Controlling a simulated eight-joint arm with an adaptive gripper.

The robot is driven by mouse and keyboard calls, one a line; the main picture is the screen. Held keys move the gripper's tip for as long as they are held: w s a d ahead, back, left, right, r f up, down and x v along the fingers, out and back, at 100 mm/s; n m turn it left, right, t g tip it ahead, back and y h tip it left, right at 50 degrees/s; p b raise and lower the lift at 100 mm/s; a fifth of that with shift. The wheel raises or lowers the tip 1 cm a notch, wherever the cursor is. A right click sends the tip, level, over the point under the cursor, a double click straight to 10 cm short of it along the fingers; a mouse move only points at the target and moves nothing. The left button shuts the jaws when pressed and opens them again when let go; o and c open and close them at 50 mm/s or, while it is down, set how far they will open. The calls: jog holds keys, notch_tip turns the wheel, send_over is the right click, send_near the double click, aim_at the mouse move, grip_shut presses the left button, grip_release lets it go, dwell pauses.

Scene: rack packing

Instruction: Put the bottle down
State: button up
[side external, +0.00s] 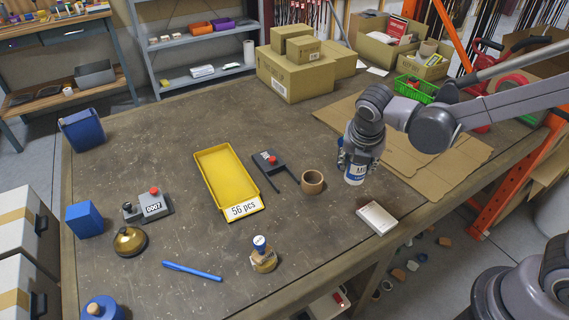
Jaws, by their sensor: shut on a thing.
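The bottle (355,173) is white and blue with some dark print on its label. It is upright in my gripper (359,165), near the right part of the table, by the edge of the flat cardboard. My gripper points down and is shut around the bottle, and its fingers hide part of it. I cannot tell whether the bottle's base touches the surface.
A brown tape roll (312,182) stands left of the bottle, and a white box (377,218) lies in front near the table edge. Flat cardboard (420,165) covers the right side. A yellow tray (225,180) lies mid-table. Cardboard boxes (295,72) stand at the back.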

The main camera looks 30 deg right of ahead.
jog(key=shift+s+a+f, duration=0.1)
jog(key=shift+s+a, duration=0.15)
jog(key=shift+a, duration=0.05)
jog(key=a+f, duration=0.2)
jog(key=a, duration=0.1)
jog(key=w+a+f, duration=0.1)
jog(key=a+f, duration=0.1)
jog(key=a, duration=0.2)
jog(key=a+f, duration=0.2)
jog(key=a, duration=0.2)
jog(key=shift+w+f, duration=0.4)
jog(key=shift+f, duration=2.05)
jog(key=shift+f, duration=0.1)
jog(key=o, duration=1.2)
